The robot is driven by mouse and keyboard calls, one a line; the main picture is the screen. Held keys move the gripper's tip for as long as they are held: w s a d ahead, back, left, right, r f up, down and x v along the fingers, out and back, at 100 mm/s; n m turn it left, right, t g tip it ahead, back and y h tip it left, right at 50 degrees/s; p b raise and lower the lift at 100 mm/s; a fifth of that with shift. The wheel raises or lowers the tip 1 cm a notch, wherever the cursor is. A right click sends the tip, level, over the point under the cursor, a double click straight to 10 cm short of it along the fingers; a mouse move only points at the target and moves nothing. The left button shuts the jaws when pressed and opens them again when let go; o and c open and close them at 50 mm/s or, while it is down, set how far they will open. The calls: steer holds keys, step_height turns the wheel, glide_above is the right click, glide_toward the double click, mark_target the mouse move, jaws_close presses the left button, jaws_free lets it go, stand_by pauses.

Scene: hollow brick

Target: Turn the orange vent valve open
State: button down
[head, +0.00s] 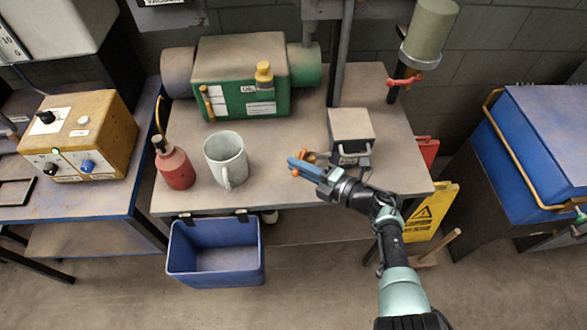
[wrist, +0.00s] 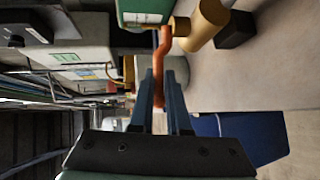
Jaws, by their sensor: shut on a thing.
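The orange vent valve handle (wrist: 163,48) is a bent lever joined to a brass-coloured fitting (wrist: 181,27) in the wrist view. My gripper (wrist: 160,92) has its two dark fingers on either side of the lever's lower part, shut on it. In the head view the gripper (head: 306,168) reaches in from the right above the bench. Bits of the orange handle (head: 295,172) show beside the blue fingers there, with the valve's brass part behind them. The fingers hide much of the valve in the head view, so I cannot tell its exact angle.
A grey box (head: 351,130) stands right of the gripper on the bench (head: 290,197). A grey mug (head: 226,158) and red oil can (head: 175,168) stand left, a green pump unit (head: 243,72) behind. A blue bin (head: 215,255) hangs at the front edge. A red-handled valve (head: 405,81) is at back right.

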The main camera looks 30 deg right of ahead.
steer(key=shift+s+d+f+n+g+y+b, duration=0.1)
steer(key=shift+s+f+n+g+y+b, duration=0.2)
steer(key=shift+n+y+b, duration=0.4)
steer(key=shift+r, duration=0.1)
steer(key=c, duration=1.1)
jaws_free()
steer(key=shift+o, duration=1.1)
steer(key=shift+r, duration=0.15)
steer(key=shift+d, duration=0.1)
steer(key=p+v, duration=0.2)
steer(key=v, duration=1)
steer(key=shift+s+d, duration=0.2)
steer(key=shift+s, duration=0.15)
